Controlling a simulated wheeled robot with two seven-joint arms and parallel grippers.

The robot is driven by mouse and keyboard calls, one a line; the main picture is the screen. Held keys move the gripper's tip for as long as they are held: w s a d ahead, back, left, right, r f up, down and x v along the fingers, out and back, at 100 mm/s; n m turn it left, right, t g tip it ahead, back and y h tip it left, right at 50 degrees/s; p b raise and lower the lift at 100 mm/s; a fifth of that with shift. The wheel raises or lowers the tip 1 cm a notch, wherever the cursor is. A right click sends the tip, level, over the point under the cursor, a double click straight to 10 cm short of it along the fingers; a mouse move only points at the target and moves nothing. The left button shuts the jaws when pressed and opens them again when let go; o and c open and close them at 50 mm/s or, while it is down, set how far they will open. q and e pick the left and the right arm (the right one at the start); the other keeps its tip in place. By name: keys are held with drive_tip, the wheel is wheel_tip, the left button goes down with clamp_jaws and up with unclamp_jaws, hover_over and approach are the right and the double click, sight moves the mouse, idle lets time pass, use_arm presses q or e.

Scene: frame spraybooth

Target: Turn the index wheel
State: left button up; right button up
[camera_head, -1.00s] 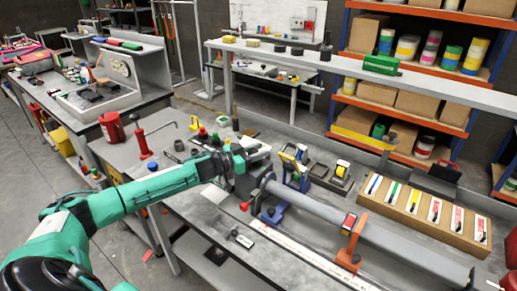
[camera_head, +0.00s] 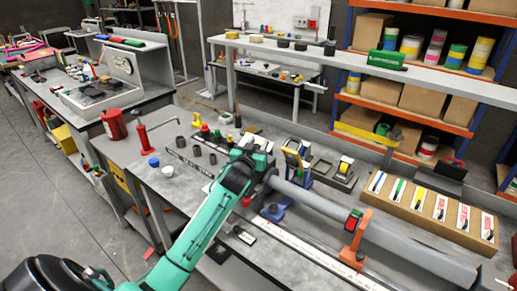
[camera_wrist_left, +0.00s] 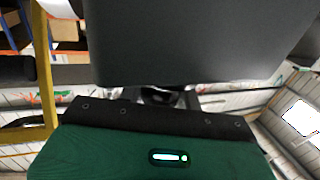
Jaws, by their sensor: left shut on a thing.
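My left arm comes in from the bottom left in the head view. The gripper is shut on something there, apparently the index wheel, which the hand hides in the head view. In the left wrist view a large dark grey surface (camera_wrist_left: 200,40) fills the top, close to the green gripper housing (camera_wrist_left: 110,155). The fingertips and their contact are mostly hidden in the narrow gap between. My right gripper is not in view.
Blue and white cups (camera_head: 167,170) and a red post (camera_head: 146,140) stand left of the hand. A raised shelf (camera_head: 400,72) spans the back.

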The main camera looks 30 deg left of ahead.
use_arm(q)
drive_tip(key=n+y+b, duration=0.1)
drive_tip(key=y, duration=0.1)
drive_tip(key=n+g+y+b, duration=0.1)
drive_tip(key=b, duration=0.1)
drive_tip(key=n+g+y+b, duration=0.1)
drive_tip(key=n+y+b, duration=0.1)
drive_tip(key=shift+a+f+y, duration=0.1)
drive_tip(key=shift+a+y, duration=0.15)
drive_tip(key=shift+y, duration=0.05)
drive_tip(key=shift+s+a+n+g+y+b, duration=0.1)
drive_tip(key=shift+n+g+y+b, duration=0.35)
drive_tip(key=shift+b, duration=0.35)
drive_tip(key=shift+r+g+y+b, duration=0.2)
drive_tip(key=shift+g+y+b, duration=0.1)
drive_tip(key=shift+g+y, duration=0.05)
drive_tip(key=shift+r+n, duration=0.1)
drive_tip(key=shift+n, duration=0.15)
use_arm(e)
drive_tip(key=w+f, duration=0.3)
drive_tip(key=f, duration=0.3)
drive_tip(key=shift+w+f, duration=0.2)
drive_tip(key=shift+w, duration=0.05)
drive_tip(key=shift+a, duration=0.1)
use_arm(q)
drive_tip(key=o, duration=0.9)
drive_tip(key=shift+o, duration=0.2)
